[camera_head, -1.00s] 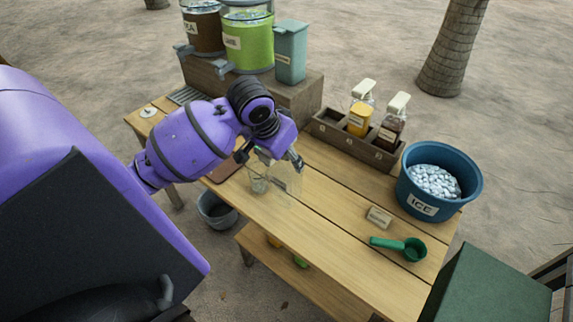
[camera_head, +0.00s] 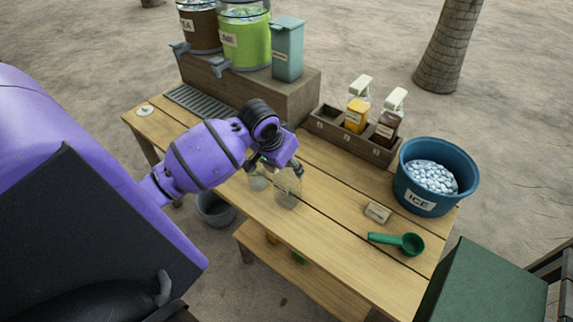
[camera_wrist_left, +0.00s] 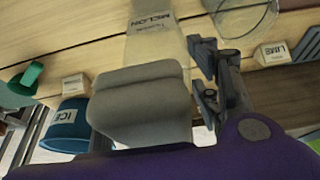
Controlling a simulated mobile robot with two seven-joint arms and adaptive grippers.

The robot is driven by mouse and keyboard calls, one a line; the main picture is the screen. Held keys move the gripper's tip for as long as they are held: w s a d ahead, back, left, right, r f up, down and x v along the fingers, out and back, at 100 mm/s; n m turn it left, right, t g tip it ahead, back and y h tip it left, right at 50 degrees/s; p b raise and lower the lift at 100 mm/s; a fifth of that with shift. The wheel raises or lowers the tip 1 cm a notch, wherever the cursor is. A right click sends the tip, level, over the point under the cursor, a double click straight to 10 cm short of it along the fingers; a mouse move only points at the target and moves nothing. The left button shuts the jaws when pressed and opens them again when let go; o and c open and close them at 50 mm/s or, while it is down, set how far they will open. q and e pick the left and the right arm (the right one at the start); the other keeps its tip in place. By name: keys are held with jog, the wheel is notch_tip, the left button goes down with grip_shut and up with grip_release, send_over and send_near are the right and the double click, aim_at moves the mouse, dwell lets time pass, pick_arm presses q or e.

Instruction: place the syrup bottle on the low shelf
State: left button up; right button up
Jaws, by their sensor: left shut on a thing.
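My left gripper (camera_head: 278,166) is shut on the syrup bottle (camera_head: 287,192), a clear bottle with a label, over the front part of the table. In the left wrist view the bottle (camera_wrist_left: 155,45) shows its "MELON" label and a large pale grey pump top, with the gripper's fingers (camera_wrist_left: 207,80) beside it. I cannot tell whether the bottle's base touches the table. The low shelf (camera_head: 322,287) is the wooden board under the table's front edge, partly hidden by the tabletop. My right gripper is not in view.
A clear glass (camera_head: 258,182) stands close left of the bottle. A wooden rack (camera_head: 346,146) holds a yellow and a brown bottle; its left compartment is empty. An ice tub (camera_head: 436,178), green scoop (camera_head: 402,243) and small card (camera_head: 377,212) are right. A grey bucket (camera_head: 214,209) stands left below.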

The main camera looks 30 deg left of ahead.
pick_arm(q)
jog(key=o, duration=1.6)
jog(key=shift+c, duration=0.2)
